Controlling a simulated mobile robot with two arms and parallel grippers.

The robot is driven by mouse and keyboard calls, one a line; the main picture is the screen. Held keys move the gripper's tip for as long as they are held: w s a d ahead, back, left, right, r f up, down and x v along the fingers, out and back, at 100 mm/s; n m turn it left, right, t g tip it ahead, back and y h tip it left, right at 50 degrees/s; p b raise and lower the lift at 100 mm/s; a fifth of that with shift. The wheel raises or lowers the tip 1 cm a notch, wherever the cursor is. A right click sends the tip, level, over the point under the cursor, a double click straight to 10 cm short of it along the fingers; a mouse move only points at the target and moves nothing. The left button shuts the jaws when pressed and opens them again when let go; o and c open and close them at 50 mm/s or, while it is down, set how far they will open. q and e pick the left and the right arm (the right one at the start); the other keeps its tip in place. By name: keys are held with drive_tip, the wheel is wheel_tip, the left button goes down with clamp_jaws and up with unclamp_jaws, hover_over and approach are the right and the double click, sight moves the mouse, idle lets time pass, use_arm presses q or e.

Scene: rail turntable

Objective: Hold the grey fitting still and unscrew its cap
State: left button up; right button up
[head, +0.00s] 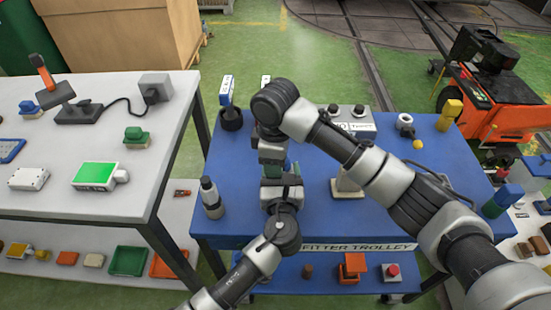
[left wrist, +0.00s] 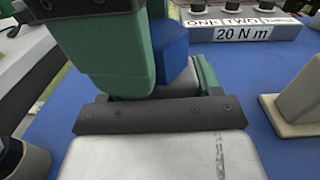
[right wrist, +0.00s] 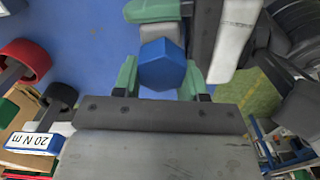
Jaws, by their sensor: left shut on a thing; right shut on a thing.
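The blue cap (right wrist: 163,65) is six-sided and sits between the green fingers of my right gripper (right wrist: 160,78), which is shut on it from above. In the left wrist view the cap (left wrist: 174,52) shows partly behind a large green finger. The grey fitting (left wrist: 182,84) shows just below the cap, between the fingers of my left gripper (left wrist: 172,90), which is shut on it. In the head view my right gripper (head: 271,160) is above my left gripper (head: 284,180). There the arms hide the cap and fitting. Most of the fitting's body is hidden.
A white bench (head: 60,190) stands at left.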

use_arm(q)
drive_tip(key=shift+w+a, duration=0.25)
drive_tip(key=shift+a, duration=0.1)
use_arm(e)
drive_tip(key=shift+s+f+n, duration=0.15)
drive_tip(key=shift+s+n, duration=0.25)
drive_tip(key=shift+n, duration=0.8)
use_arm(q)
drive_tip(key=shift+r, duration=0.1)
drive_tip(key=shift+c, duration=0.2)
use_arm(e)
drive_tip(key=shift+s+n, duration=0.1)
drive_tip(key=shift+n, duration=0.7)
drive_tip(key=shift+a, duration=0.15)
drive_tip(key=shift+r, duration=0.4)
drive_tip(key=shift+r, duration=0.7)
use_arm(q)
drive_tip(key=shift+s+d, duration=0.15)
drive_tip(key=shift+d, duration=0.05)
use_arm(e)
drive_tip(key=shift+w+r, duration=0.2)
drive_tip(key=shift+r, duration=0.45)
